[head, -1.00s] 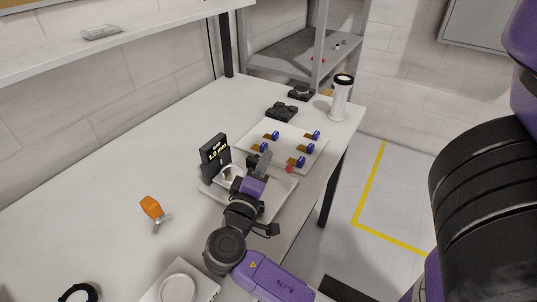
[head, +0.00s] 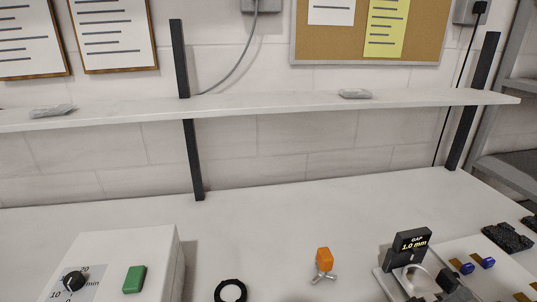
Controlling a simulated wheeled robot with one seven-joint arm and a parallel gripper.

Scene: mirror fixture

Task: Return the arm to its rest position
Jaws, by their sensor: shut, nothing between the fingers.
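A black block reading "GAP 1.0 mm" (head: 408,248) stands at the back of the tray, behind the dish.
A white box with a dial and a green button (head: 135,279) stands at the lower left. A black ring (head: 230,291) and an orange-topped piece (head: 324,259) lie mid-table. A wall shelf (head: 270,104) spans the back.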

